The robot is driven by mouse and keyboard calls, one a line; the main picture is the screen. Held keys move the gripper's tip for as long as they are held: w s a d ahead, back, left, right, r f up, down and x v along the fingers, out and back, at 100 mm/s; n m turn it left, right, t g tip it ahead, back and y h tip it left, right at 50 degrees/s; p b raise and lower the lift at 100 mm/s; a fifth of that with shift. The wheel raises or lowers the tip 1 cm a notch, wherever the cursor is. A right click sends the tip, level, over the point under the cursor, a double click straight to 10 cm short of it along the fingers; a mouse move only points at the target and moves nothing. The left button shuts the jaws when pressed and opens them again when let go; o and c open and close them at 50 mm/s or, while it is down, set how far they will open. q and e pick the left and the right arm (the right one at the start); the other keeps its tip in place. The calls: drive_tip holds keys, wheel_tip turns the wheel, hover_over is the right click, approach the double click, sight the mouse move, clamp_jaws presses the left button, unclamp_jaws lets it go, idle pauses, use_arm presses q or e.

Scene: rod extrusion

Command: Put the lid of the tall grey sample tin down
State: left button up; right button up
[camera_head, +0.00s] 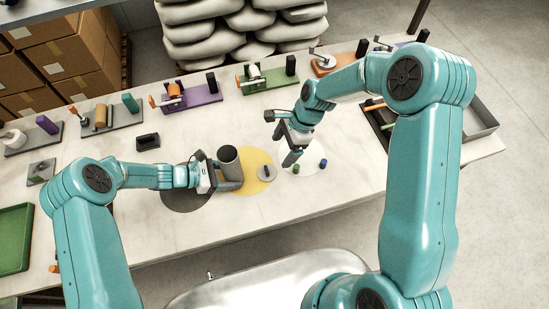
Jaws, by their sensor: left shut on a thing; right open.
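The tall grey sample tin (229,160) stands upright with a dark open top, at the border of the dark round mat and the yellow round mat (256,186). My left gripper (226,182) is shut on the tin from its left side. A small grey lid with a raised grip (267,173) lies on the yellow mat, to the right of the tin and apart from it. My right gripper (291,155) is open and points down over the left part of the white round mat (313,157), above and to the right of the lid. Nothing shows between its fingers.
A small green piece (296,168) and a blue piece (323,163) stand on the white mat. A black block (148,141) lies left of the tin. Coloured fixtures, such as the purple one (190,98), line the back edge. The table front is clear.

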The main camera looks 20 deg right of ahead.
sight(268, 170)
drive_tip(key=x, duration=1.1)
drive_tip(key=shift+w+a+f, duration=0.1)
drive_tip(key=shift+f, duration=0.25)
drive_tip(key=shift+r, duration=0.1)
drive_tip(key=shift+c, duration=0.9)
drive_tip(key=c, duration=0.9)
drive_tip(key=shift+o, duration=0.2)
